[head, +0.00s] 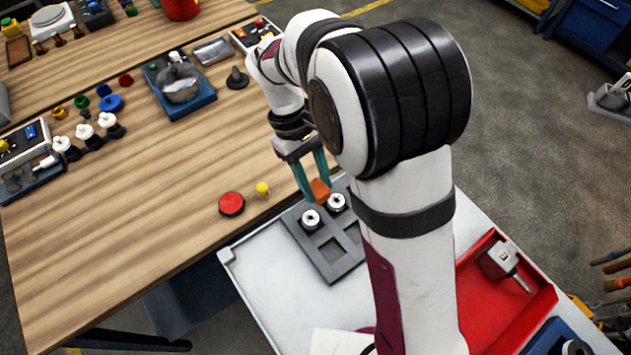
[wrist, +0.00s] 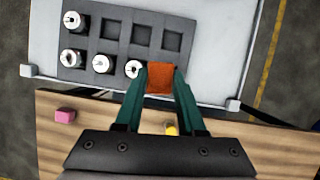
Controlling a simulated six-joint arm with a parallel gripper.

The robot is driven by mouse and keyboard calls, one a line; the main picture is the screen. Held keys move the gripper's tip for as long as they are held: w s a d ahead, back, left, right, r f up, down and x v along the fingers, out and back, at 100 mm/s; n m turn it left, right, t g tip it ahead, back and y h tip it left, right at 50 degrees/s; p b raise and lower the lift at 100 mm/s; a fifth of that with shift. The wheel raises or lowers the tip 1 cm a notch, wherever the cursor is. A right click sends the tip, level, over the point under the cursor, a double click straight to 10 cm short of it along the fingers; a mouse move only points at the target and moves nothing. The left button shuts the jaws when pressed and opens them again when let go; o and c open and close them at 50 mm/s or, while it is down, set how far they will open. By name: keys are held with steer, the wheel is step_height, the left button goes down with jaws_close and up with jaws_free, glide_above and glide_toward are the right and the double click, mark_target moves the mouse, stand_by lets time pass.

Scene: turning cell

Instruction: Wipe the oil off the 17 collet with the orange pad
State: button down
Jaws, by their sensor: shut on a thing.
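My gripper (head: 316,184) is shut on the orange pad (head: 320,190), held above the grey collet tray (head: 334,268). In the wrist view, the pad (wrist: 161,80) sits between the green fingers of my gripper (wrist: 161,72). Several silver collets stand upright in the tray (wrist: 130,46). The nearest collet to the pad (wrist: 132,68) is just left of it, partly behind a finger; I cannot tell if they touch. Others are a middle collet (wrist: 102,63), a left one (wrist: 73,61) and an upper-left one (wrist: 72,21). I cannot read their sizes or see oil.
Three upper-row tray pockets are empty. The tray lies on a white cart top (head: 262,290) beside the wooden bench (head: 130,215). A red disc (head: 232,204) and a small yellow piece (head: 263,189) stand near the bench edge. A red bin (head: 530,310) is at right.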

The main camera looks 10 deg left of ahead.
steer(key=shift+f, duration=0.1)
steer(key=shift+f, duration=4.05)
steer(key=shift+s+a, duration=1.3)
steer(key=shift+w+d+r, duration=0.1)
steer(key=shift+w+d, duration=1.25)
steer(key=shift+d, duration=0.05)
steer(key=shift+r, duration=4)
